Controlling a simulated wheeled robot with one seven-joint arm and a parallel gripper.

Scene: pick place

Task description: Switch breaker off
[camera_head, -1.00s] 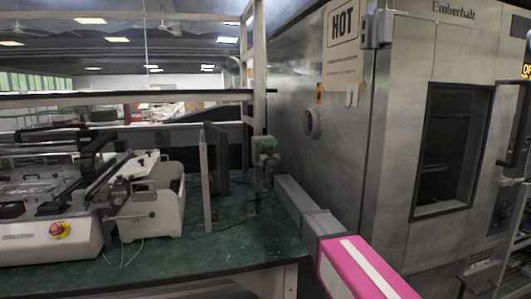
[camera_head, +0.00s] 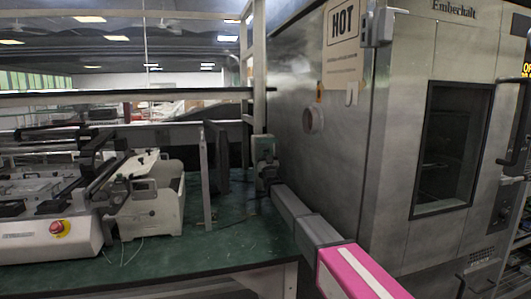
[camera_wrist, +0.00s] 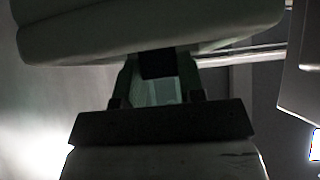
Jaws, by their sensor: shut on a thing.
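The breaker seems to be the small grey-green box (camera_head: 264,150) on the post at the back of the bench, beside the large metal oven. My arm reaches toward it from the lower right, and my gripper is at its lower front, too small to make out in the head view. In the wrist view my gripper (camera_wrist: 157,78) has its two fingers close together on a dark piece (camera_wrist: 157,62), which looks like the breaker's lever. A broad pale body, likely the breaker's housing, fills the top of that view. The lever's position is hard to read.
A metal oven (camera_head: 340,150) with a HOT sign stands close on the right of my arm. White lab machines (camera_head: 150,205) stand on the left of the green bench (camera_head: 215,238). An upright panel (camera_head: 205,180) is left of the breaker.

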